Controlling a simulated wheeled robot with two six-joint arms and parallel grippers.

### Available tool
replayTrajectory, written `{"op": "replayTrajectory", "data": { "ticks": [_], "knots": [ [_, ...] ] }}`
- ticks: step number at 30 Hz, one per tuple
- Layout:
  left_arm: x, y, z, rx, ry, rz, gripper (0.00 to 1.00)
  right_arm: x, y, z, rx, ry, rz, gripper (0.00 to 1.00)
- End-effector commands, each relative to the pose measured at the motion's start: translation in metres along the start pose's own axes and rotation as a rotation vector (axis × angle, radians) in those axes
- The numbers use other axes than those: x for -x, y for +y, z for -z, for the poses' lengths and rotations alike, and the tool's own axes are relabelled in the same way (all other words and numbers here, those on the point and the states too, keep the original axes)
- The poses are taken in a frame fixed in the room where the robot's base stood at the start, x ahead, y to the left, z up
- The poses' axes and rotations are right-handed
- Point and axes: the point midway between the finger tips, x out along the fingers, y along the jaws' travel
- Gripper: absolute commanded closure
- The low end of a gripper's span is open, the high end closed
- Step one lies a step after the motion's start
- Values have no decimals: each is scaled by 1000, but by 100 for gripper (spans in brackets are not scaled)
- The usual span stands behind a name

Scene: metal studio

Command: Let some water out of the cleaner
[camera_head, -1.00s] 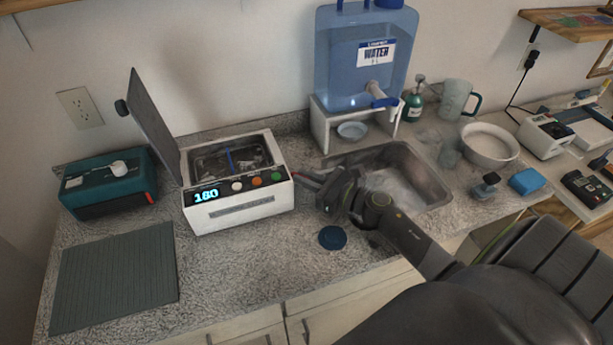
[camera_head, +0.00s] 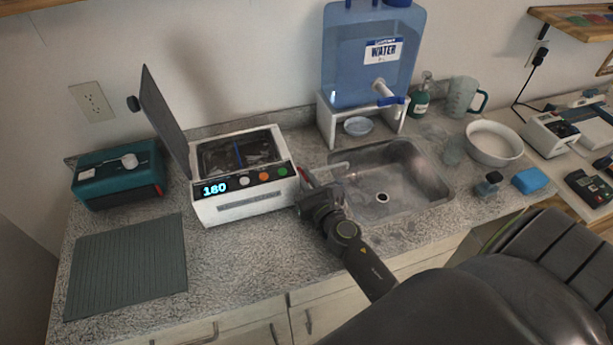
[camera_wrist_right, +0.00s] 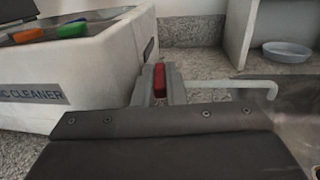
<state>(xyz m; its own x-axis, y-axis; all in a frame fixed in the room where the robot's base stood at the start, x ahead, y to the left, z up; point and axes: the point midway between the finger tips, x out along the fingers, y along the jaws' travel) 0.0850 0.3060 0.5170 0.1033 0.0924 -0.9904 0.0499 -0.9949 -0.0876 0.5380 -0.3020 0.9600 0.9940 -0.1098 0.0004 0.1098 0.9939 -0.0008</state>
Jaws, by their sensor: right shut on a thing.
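The cleaner (camera_head: 243,207) is a white box with its dark lid (camera_head: 164,118) raised and a display reading 180. Liquid shows in its tank. My right gripper (camera_head: 308,187) is at its right side. In the right wrist view it is shut on a red valve handle (camera_wrist_right: 160,80), which stands between the two grey fingers. A pale drain pipe (camera_wrist_right: 245,84) runs right from behind the fingers and bends down at its end over the sink (camera_head: 415,170). No water stream can be made out. My left gripper is not in view.
A blue water jug (camera_head: 370,60) on a white stand (camera_head: 326,122) is behind the sink, with a small bowl (camera_head: 358,126) under its tap. A teal box (camera_head: 112,180) and a ribbed grey mat (camera_head: 125,265) lie left. The counter before the cleaner is clear.

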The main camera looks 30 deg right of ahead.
Motion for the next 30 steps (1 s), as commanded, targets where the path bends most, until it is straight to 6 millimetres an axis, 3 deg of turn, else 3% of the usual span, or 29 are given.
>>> {"op": "replayTrajectory", "data": {
  "ticks": [13,14,18,30],
  "knots": [
    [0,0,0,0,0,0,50,0,0,0,-1,1,11,100],
    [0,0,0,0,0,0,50,0,0,0,-1,1,11,87],
    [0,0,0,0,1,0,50,0,0,0,-1,1,9,68],
    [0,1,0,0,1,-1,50,0,2,1,-3,1,6,67]
  ]
}}
